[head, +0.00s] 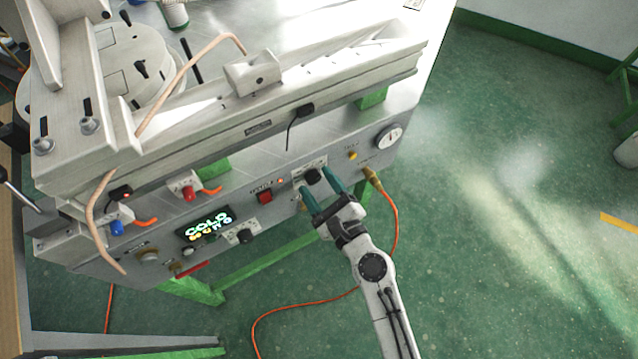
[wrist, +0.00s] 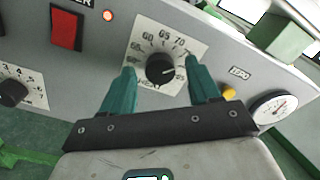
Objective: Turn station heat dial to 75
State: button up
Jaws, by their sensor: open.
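The heat dial (wrist: 160,68) is a black round knob on a white scale plate (wrist: 143,31) with numbers such as 60, 65 and 70 showing. In the head view the dial (head: 312,175) is on the front panel, right of the red switch. My gripper (head: 318,190) has two teal fingers, open, one on each side of the dial. In the wrist view the gripper (wrist: 160,82) has its fingertips left and right of the knob with a gap on both sides. The lower part of the scale is partly hidden. I cannot read the knob's pointer surely.
The red switch (wrist: 67,29) has a lit red lamp beside it. Another dial (wrist: 12,92) is lower left. A yellow button (wrist: 228,92) and pressure gauge (wrist: 273,107) are right. An orange hose (head: 393,215) hangs close to my arm. A display (head: 207,227) reads COLD.

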jog(key=b+v, duration=0.2)
jog(key=v, duration=0.8)
jog(key=shift+s+d, duration=0.2)
jog(key=s+d+f+n+g+h+p, duration=0.1)
jog(key=s+d+n+g+h, duration=0.4)
jog(key=d+n, duration=0.6)
jog(key=s+d+f+n+g+h+p, duration=0.1)
jog(key=s+d+f+n+g+h, duration=0.1)
jog(key=s+d+n+g+h, duration=0.3)
jog(key=s+d+n+g, duration=0.3)
jog(key=s+d+n, duration=0.2)
jog(key=s+d, duration=0.2)
jog(key=shift+s+d+f+n+g+h, duration=0.15)
jog(key=shift+s+d+n+g+h, duration=0.2)
jog(key=shift+d, duration=0.4)
